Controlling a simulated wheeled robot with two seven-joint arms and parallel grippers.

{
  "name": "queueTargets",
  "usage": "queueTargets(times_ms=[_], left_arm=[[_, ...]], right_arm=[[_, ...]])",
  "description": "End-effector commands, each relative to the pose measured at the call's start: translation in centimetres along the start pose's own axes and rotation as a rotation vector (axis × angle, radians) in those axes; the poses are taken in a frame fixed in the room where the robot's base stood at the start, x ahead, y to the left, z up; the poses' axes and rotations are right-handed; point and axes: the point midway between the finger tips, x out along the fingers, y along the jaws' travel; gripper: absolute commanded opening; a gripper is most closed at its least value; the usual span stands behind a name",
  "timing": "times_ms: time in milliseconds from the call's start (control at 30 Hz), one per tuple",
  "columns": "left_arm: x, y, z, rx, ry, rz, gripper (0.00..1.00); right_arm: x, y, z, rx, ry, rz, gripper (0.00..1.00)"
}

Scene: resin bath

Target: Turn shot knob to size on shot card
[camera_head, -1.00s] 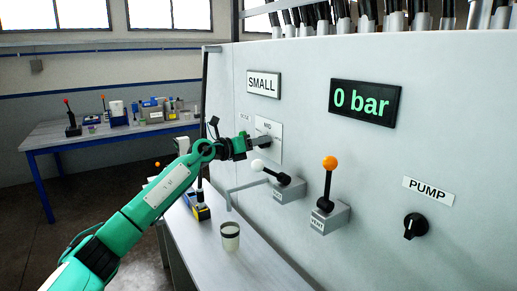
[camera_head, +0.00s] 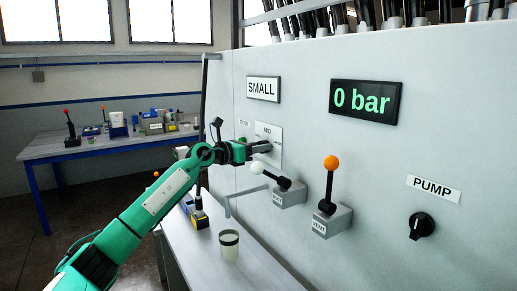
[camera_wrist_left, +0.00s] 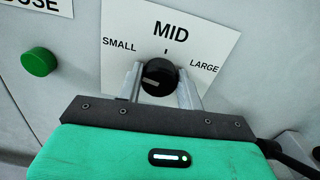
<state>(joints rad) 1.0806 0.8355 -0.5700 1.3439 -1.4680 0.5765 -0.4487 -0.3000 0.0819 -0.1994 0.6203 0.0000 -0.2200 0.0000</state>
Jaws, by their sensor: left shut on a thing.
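The shot card (camera_head: 263,88) on the wall panel reads SMALL. My left gripper (camera_wrist_left: 161,84) is shut on the knob, one finger on each side. My right gripper is out of view.
A green button (camera_wrist_left: 38,62) is left of the plate. Below the gripper are a white-tipped lever (camera_head: 270,174) and an orange-tipped vent lever (camera_head: 330,185). A cup (camera_head: 229,245) stands on the bench. A pump knob (camera_head: 420,226) is at right; the display (camera_head: 365,101) reads 0 bar.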

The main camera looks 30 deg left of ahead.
Motion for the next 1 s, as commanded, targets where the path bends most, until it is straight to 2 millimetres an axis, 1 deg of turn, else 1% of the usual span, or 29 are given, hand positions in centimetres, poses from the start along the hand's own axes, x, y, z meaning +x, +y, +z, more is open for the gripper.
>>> queueTargets(times_ms=[133, 167, 233, 267, 533, 667, 767, 833, 900, 1000], left_arm=[[0.0, 0.0, 0.0, -0.001, 0.001, 0.0, 0.14], [0.0, 0.0, 0.0, -0.001, 0.001, 0.0, 0.43], [0.0, 0.0, 0.0, -0.001, 0.001, 0.0, 0.56], [0.0, 0.0, 0.0, -0.001, 0.001, 0.0, 0.59], [-0.1, 0.0, 0.0, -0.001, 0.0, 0.0, 0.59], [-0.9, 0.2, -0.2, -0.001, 0.0, 0.002, 0.59], [-2.2, 0.2, -0.3, -0.001, 0.002, 0.003, 0.59], [-3.5, 0.2, -0.4, 0.001, 0.002, 0.003, 0.59], [-5.0, 0.2, -0.5, 0.001, 0.002, 0.004, 0.59], [-7.2, 0.2, -0.5, 0.002, 0.001, 0.004, 0.59]], right_arm=[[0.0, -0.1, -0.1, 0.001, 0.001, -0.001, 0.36], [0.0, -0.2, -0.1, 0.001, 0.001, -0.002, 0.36], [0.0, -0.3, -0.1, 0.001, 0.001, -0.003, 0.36], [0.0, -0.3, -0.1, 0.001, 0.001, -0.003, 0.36], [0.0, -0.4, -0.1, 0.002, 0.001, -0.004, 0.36], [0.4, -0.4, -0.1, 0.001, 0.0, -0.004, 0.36], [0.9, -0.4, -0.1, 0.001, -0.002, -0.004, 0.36], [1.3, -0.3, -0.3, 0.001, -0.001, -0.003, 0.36], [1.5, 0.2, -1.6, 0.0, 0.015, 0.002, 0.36], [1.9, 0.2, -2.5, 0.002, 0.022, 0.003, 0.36]])
